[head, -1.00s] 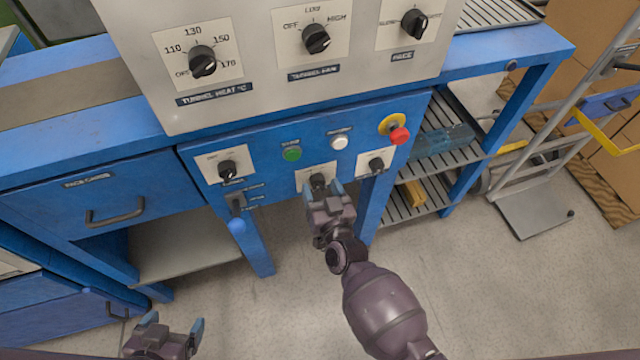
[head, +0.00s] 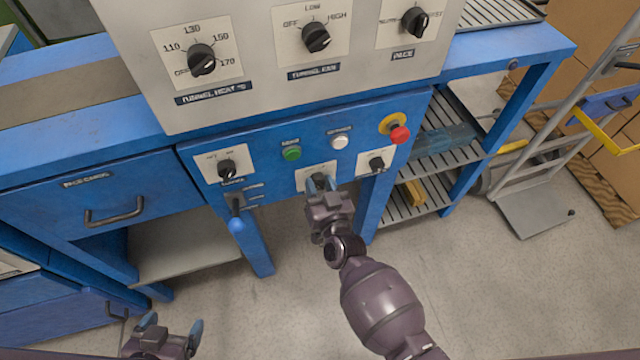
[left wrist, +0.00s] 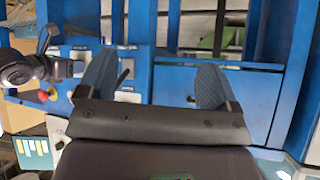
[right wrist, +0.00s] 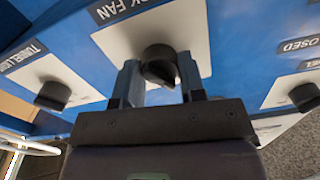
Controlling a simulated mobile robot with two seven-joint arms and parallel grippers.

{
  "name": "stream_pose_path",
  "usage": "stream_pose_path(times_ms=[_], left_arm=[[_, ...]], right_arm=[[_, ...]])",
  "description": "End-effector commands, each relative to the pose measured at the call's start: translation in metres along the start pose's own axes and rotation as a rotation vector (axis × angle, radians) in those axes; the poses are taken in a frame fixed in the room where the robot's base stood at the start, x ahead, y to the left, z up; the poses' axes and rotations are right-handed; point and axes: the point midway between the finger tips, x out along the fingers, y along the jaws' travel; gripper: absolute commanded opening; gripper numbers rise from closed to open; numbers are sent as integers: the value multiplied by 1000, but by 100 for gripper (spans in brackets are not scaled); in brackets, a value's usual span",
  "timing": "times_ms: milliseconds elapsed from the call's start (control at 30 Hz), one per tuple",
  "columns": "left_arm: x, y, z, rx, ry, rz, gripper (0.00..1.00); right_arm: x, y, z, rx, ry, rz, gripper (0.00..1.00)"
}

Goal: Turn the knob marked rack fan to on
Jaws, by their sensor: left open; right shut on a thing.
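The rack fan knob (right wrist: 158,66) is black, on a white plate (right wrist: 190,28) with a dark label (right wrist: 128,8) of which "K FAN" shows. My right gripper (right wrist: 160,80) is shut on this knob, one finger on each side. In the head view my right gripper (head: 321,186) covers most of the knob and the lower part of its plate (head: 303,178). The on and off marks are hidden, so I cannot tell the knob's setting. My left gripper (head: 172,326) is open and empty, low at the left; its fingers show apart in the left wrist view (left wrist: 152,85).
Beside it are the tunnel light knob (right wrist: 52,95), another small knob (head: 227,168), a green button (head: 292,153), a white button (head: 339,142) and a red emergency stop (head: 399,135). A hand truck (head: 540,200) stands right.

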Motion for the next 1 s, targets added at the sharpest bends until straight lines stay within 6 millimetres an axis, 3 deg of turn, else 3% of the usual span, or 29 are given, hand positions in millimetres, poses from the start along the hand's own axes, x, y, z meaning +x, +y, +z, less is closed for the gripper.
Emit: stream_pose_path(times_ms=[367,1000], left_arm=[[2,1,2,-1,-4,1,85],[9,1,5,1,-8,3,85]], right_arm=[[0,0,1,182,-1,0,14],[-1,1,3,768,-3,1,14]])
